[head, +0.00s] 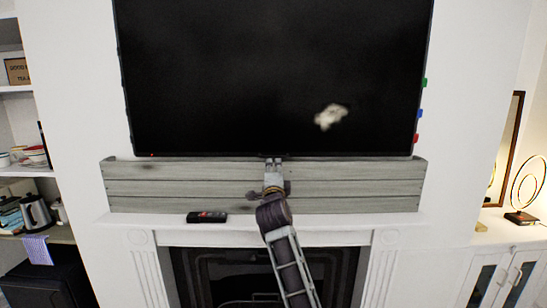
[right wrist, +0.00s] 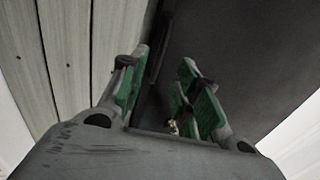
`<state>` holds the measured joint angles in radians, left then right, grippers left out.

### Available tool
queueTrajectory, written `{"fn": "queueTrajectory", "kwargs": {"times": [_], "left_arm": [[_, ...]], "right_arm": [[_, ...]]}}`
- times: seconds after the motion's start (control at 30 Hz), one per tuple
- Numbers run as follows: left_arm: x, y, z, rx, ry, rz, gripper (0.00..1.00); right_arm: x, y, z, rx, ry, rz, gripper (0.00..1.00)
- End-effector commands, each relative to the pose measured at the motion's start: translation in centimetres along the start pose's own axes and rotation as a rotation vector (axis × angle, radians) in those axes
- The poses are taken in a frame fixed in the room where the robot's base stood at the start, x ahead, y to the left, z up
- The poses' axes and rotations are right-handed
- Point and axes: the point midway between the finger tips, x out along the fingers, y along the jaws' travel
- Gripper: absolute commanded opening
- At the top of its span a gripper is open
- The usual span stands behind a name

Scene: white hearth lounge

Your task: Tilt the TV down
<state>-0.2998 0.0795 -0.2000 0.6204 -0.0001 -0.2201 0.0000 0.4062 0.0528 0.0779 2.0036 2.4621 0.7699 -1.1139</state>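The TV (head: 230,80) is a large black flat screen on the white wall, with a pale blurred reflection on it. My right gripper (head: 274,162) reaches up from below to the middle of the TV's bottom edge. In the right wrist view, the two green-padded fingers of the gripper (right wrist: 163,78) stand apart. The dark TV (right wrist: 240,50) fills the area beyond the right finger, and its edge shows near the gap between the fingers. I cannot tell whether either finger touches it. My left gripper is not in view.
A grey wooden plank box (head: 350,185) stands behind my right gripper on the white mantel (head: 385,225). A black remote (head: 207,217) lies on the mantel. The fireplace is below. Shelves with a kettle (head: 37,212) are left; a lamp (head: 522,218) stands on the right cabinet.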

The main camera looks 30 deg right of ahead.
Motion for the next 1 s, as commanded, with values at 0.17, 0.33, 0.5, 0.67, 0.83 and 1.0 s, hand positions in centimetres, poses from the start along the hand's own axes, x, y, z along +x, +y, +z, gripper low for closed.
{"fn": "queueTrajectory", "kwargs": {"times": [0.17,0.33,0.5,0.67,0.83,1.0], "left_arm": [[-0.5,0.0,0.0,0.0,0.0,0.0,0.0],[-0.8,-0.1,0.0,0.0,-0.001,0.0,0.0],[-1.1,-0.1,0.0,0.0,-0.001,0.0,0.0],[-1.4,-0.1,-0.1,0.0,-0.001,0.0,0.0],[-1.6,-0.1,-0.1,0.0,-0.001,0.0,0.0],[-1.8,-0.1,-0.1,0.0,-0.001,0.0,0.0]], "right_arm": [[1.9,-0.1,0.0,0.001,0.001,0.0,0.32],[3.6,-0.2,-0.1,0.002,0.001,-0.001,0.32],[5.2,-0.2,0.0,0.001,0.001,-0.001,0.32],[6.8,-0.1,-0.1,0.001,0.001,0.0,0.32],[8.2,-0.2,0.0,0.0,0.001,-0.001,0.32],[9.1,-0.1,-0.1,0.0,0.001,0.0,0.32]]}}
